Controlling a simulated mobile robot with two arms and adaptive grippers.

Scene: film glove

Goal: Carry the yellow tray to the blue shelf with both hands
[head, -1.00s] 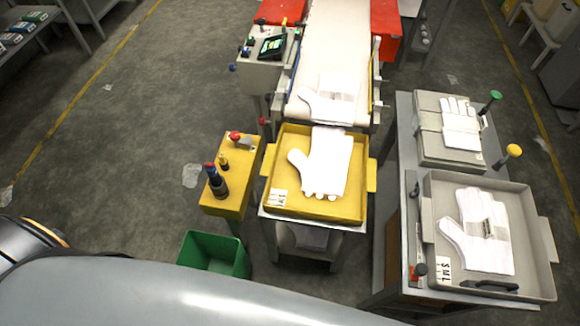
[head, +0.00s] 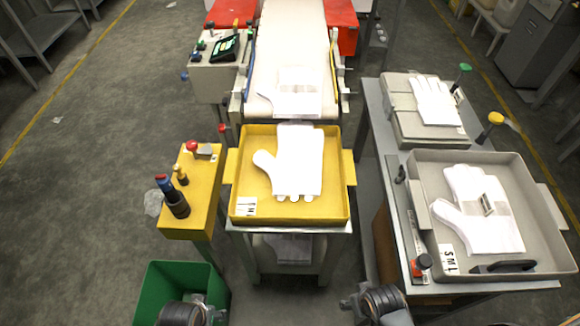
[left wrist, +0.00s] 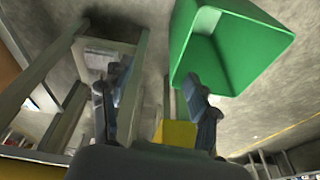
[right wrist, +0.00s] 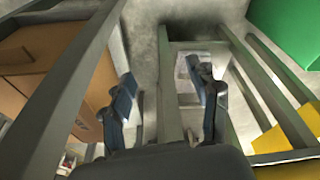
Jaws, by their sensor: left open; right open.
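The yellow tray (head: 338,205) lies flat on a small grey stand (head: 237,240) at the end of the conveyor. A white glove (head: 298,160) and a white size card (head: 245,207) lie in it. Handles stick out at its left and right sides. My left gripper (head: 190,310) is low at the bottom edge, in front of the green bin; its open, empty fingers show in the left wrist view (left wrist: 150,95). My right gripper (head: 378,303) is at the bottom, right of the stand; it is open and empty in the right wrist view (right wrist: 163,90). No blue shelf is visible.
The green bin (head: 150,290) and a yellow post (head: 205,215) with knobs stand left of the stand. The conveyor (head: 290,50) lies behind. Floor at left is open.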

